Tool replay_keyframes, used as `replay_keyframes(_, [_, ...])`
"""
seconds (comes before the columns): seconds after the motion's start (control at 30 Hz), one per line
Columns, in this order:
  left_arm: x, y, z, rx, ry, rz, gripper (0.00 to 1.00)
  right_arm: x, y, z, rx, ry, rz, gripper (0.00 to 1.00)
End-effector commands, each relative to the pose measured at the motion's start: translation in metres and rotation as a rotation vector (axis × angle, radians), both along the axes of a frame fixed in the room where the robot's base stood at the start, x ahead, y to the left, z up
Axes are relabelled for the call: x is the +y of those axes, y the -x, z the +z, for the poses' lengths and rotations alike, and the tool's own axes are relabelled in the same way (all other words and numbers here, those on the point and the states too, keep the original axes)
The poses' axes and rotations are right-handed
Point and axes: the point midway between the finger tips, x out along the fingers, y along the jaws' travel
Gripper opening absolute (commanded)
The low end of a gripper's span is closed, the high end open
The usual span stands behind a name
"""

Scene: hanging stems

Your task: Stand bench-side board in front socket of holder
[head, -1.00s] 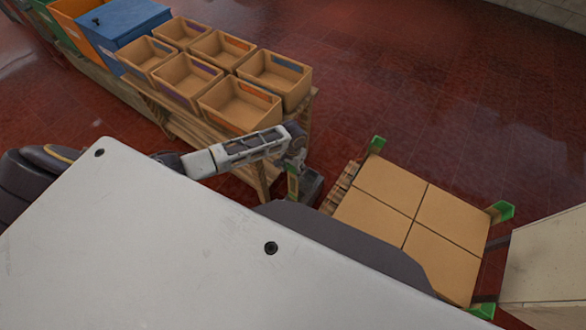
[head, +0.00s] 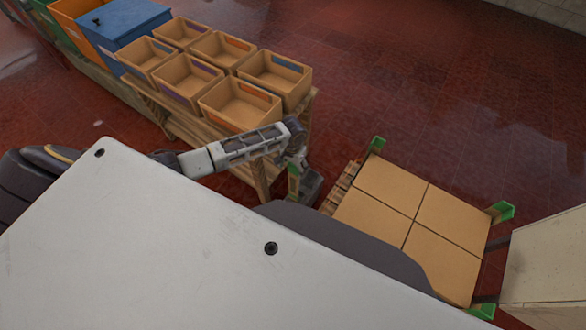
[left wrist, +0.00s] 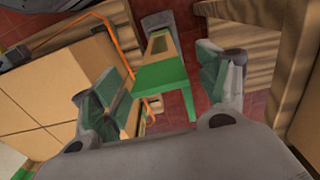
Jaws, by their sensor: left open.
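My left gripper (head: 294,178) hangs between the bench and the pallet, partly hidden by its own arm in the head view. In the left wrist view, its two green-padded fingers (left wrist: 160,92) stand wide apart. A flat board (left wrist: 160,76), green at the near end and tan towards the far end, shows between and beyond the fingers. I cannot tell whether a finger touches it. A grey block (left wrist: 158,21) lies beyond its far end and may be part of the holder; its sockets cannot be made out. My right gripper is not in view.
A wooden bench (head: 262,178) carries several open tan bins (head: 240,104). A pallet with tan cartons (head: 372,186) and green corner pieces (head: 502,211) stands to the right. An orange strap (left wrist: 117,48) runs near the cartons in the left wrist view. Red floor is open behind the pallet.

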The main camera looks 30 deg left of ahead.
Motion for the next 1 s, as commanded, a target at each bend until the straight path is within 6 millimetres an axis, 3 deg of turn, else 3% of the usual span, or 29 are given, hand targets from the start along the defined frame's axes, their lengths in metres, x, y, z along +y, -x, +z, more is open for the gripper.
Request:
replay_keyframes(0.6, [0.0, -0.001, 0.081, -0.002, 0.0, -0.001, 0.75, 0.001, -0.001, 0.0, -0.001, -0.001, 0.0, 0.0])
replay_keyframes(0.8, [-0.001, 0.0, 0.098, -0.001, 0.001, -0.002, 0.75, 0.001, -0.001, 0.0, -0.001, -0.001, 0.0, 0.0])
replay_keyframes(1.0, [0.0, 0.0, 0.102, 0.0, 0.001, -0.001, 0.75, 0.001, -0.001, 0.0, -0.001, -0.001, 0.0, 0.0])
